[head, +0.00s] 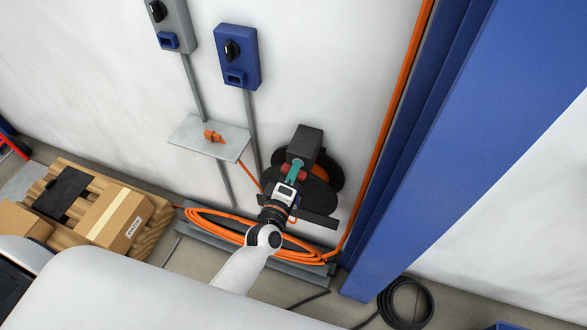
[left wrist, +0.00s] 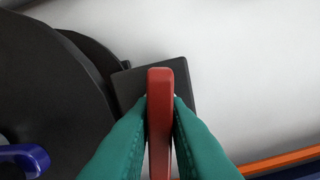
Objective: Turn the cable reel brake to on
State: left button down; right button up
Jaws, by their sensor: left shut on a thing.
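The cable reel (head: 320,190) is a black drum mounted low on the white wall. A dark box (head: 306,143) sits at its top. A red lever, which looks like the brake (head: 287,172), shows beside the gripper. In the left wrist view the red lever (left wrist: 160,105) stands upright between the green fingers, in front of the dark box (left wrist: 130,85), with the black drum (left wrist: 40,85) to its left. My left gripper (head: 294,172) is shut on the red lever; its fingers (left wrist: 160,125) touch both sides. The lever's lower part is hidden. My right gripper is not in view.
Blue (head: 238,57) and grey (head: 175,25) switch boxes hang on the wall above a small shelf with an orange item (head: 212,136). Coiled orange cable (head: 215,225) lies below. A blue column (head: 440,140) stands right; cartons (head: 115,218) on a pallet stand left.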

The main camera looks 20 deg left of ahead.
pick_arm(q)
jog(key=m+p, duration=0.2)
jog(key=m, duration=0.2)
jog(key=shift+m, duration=0.3)
jog(key=m+p, duration=0.1)
jog(key=m, duration=0.2)
jog(key=shift+m+p, duration=0.3)
jog(key=shift+p, duration=0.1)
jog(key=m+p, duration=0.1)
jog(key=m, duration=0.2)
jog(key=shift+m, duration=0.3)
jog(key=shift+m+p, duration=0.4)
jog(key=shift+m, duration=1.3)
jog(key=shift+f, duration=0.1)
jog(key=c, duration=1.5)
grip_release()
jog(key=s+b, duration=0.1)
jog(key=s, duration=1.1)
jog(key=shift+s+a, duration=0.1)
jog(key=shift+a, duration=0.05)
